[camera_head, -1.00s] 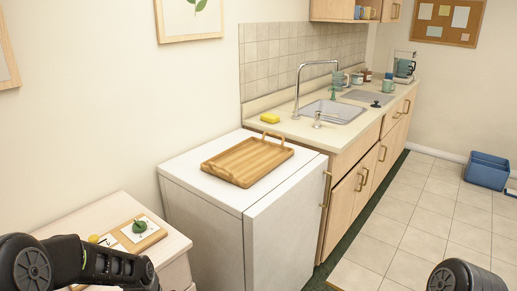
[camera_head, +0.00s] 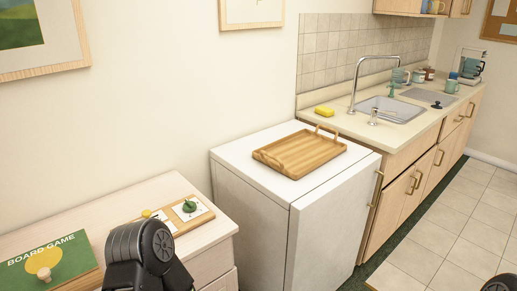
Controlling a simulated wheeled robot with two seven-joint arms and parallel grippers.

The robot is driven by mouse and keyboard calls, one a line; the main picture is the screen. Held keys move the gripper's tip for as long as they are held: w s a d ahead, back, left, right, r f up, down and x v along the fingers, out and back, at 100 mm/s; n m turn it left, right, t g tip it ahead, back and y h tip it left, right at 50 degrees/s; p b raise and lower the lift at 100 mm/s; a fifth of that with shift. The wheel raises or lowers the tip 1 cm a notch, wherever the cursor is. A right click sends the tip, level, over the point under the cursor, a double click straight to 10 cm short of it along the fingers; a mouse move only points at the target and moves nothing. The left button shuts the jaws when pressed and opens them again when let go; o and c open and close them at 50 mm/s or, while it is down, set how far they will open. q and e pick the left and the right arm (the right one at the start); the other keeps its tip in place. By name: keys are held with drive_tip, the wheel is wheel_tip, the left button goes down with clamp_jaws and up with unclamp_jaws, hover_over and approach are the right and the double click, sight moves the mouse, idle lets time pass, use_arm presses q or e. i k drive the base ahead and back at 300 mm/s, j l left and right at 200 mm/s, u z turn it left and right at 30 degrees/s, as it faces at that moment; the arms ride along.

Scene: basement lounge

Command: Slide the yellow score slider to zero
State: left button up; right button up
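A small yellow piece (camera_head: 147,213), possibly the score slider, shows at the left end of a wooden board (camera_head: 183,228) on the pale wooden cabinet. It is too small to tell its setting, and no scale or zero mark can be read. A white card with a green leafy picture (camera_head: 190,208) lies on the board. A black part of my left arm stands in front of the cabinet, just below the board, and hides part of the cabinet top. Neither gripper's fingers are in view. Only a sliver of my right arm shows at the bottom right.
A green board game box (camera_head: 55,258) lies on the cabinet top (camera_head: 95,215) at the left. A white fridge (camera_head: 250,210) carrying a wooden tray (camera_head: 262,158) stands to the right. Beyond it is a counter with a sink (camera_head: 392,110). Tiled floor (camera_head: 440,235) is clear at right.

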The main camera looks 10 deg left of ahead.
sight(146, 213)
drive_tip(key=k+l+u, duration=0.1)
drive_tip(key=u, duration=1.2)
drive_tip(key=k+j, duration=0.05)
